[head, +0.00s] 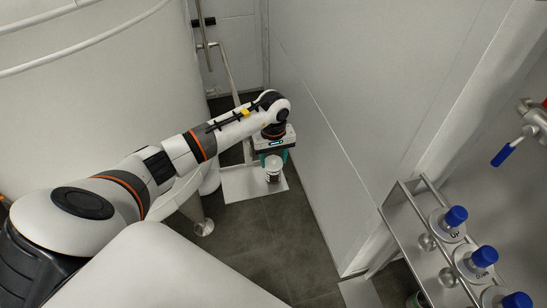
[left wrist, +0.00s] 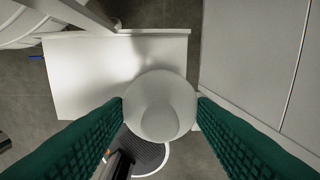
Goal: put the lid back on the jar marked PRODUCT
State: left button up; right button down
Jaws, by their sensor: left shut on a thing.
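My left gripper (head: 273,154) points down at the far end of my outstretched left arm. In the left wrist view its green ribbed fingers (left wrist: 160,112) are shut on the sides of a round white lid (left wrist: 161,96). In the head view a small jar (head: 272,179) with a white top and a dark label shows right below the fingers. I cannot read its label, nor tell whether the lid rests on the jar or is just above it. My right gripper is not in view.
A white plate (head: 238,184) lies under the gripper, near a pale wall panel (head: 330,130). A large white tank (head: 110,85) stands at the left. At the right, a metal rack (head: 405,215) holds several blue-capped items. Dark floor tiles (head: 275,235) are clear in front.

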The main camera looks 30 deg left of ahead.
pick_arm(q)
jog(key=shift+b, duration=0.3)
dwell(0.5)
dwell(0.4)
jog(key=o, duration=1.3)
jog(key=shift+o, duration=1)
jog(key=shift+w+d, duration=0.1)
jog(key=shift+f, duration=0.1)
